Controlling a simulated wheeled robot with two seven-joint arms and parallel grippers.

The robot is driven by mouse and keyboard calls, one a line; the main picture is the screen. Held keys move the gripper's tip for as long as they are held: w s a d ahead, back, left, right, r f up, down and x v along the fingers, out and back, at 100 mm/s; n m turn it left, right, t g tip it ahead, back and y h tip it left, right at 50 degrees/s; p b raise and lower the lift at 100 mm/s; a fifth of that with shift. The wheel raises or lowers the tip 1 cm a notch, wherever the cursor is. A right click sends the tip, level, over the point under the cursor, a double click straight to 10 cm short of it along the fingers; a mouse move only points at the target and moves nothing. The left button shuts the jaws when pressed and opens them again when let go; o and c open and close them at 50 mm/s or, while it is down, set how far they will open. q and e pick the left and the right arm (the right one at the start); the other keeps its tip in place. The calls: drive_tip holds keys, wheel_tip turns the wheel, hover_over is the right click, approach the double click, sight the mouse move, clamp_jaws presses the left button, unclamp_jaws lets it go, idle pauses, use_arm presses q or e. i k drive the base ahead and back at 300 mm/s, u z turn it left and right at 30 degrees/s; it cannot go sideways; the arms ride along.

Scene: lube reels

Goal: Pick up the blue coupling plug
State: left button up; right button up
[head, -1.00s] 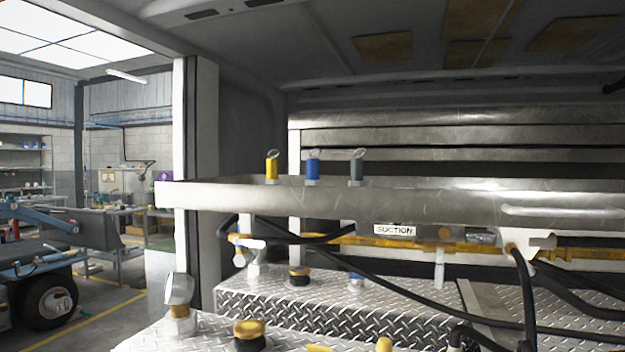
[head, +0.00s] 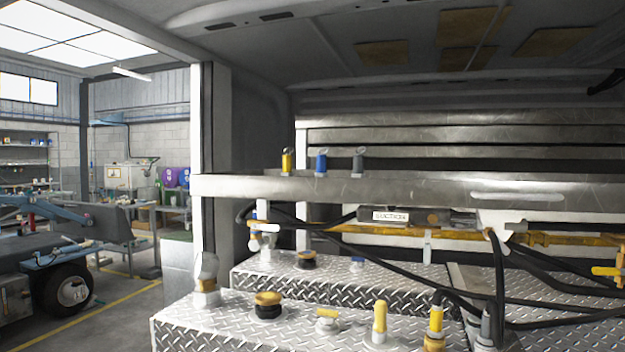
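The blue coupling plug (head: 321,162) stands upright on the metal shelf rail, between a yellow plug (head: 287,161) on its left and a grey plug (head: 358,160) on its right. Each plug has a ring or loop at its top. Neither of my grippers shows in the head view.
The metal rail (head: 400,190) runs across the van interior above diamond-plate tanks (head: 240,311). Black hoses (head: 400,272) hang below it by the SUCTION label (head: 390,216). A workshop with a wheeled vehicle (head: 68,290) lies at left.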

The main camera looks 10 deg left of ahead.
sight(322, 159)
drive_tip(key=u, duration=1.85)
drive_tip(key=i, duration=1.3)
drive_tip(key=z, duration=2.1)
